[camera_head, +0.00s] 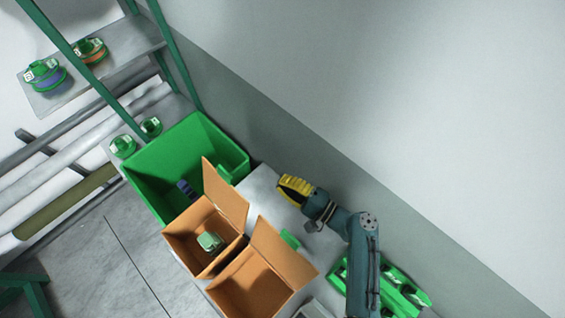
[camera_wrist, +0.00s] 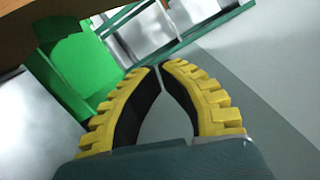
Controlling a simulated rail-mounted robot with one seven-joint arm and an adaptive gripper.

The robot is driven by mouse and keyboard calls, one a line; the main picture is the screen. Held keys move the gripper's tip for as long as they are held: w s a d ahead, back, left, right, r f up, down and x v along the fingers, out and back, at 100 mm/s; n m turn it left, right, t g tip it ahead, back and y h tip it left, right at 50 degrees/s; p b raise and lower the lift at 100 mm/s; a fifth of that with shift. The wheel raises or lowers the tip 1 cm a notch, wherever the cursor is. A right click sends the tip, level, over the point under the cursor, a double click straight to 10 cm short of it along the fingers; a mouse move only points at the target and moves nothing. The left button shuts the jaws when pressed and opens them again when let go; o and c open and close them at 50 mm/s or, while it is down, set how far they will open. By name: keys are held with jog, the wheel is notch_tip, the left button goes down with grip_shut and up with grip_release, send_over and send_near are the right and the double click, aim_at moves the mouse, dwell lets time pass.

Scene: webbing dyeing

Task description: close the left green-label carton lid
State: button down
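The left carton (camera_head: 184,240) is open brown cardboard, with its lid (camera_head: 225,196) standing up on the far right side. A green-and-white item (camera_head: 210,241) lies inside it. The right carton (camera_head: 247,288) is also open, its lid (camera_head: 283,254) raised. Small green pieces show behind the left lid (camera_head: 229,174) and right lid (camera_head: 290,239); I cannot tell whether they are labels. My gripper (camera_head: 284,186) is right of the left lid, apart from it. In the wrist view its yellow fingers (camera_wrist: 161,67) meet at the tips, holding nothing. A brown cardboard edge (camera_wrist: 30,25) shows at top left.
A large green bin (camera_head: 165,160) stands behind the left carton with a blue spool inside. A shelf (camera_head: 100,70) with several spools is at upper left. Green holders (camera_head: 405,290) lie at lower right by my arm. The grey wall (camera_head: 400,110) is behind my gripper.

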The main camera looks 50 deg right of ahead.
aim_at(228, 192)
jog(key=w+a+r+p, duration=0.1)
jog(key=w+a+p, duration=0.1)
jog(key=w, duration=0.4)
jog(key=w+a+y+p, duration=0.1)
jog(key=w+a+p, duration=0.1)
jog(key=w+a, duration=0.3)
jog(key=shift+w+a+r+n, duration=0.25)
jog(key=shift+w+r+n, duration=0.15)
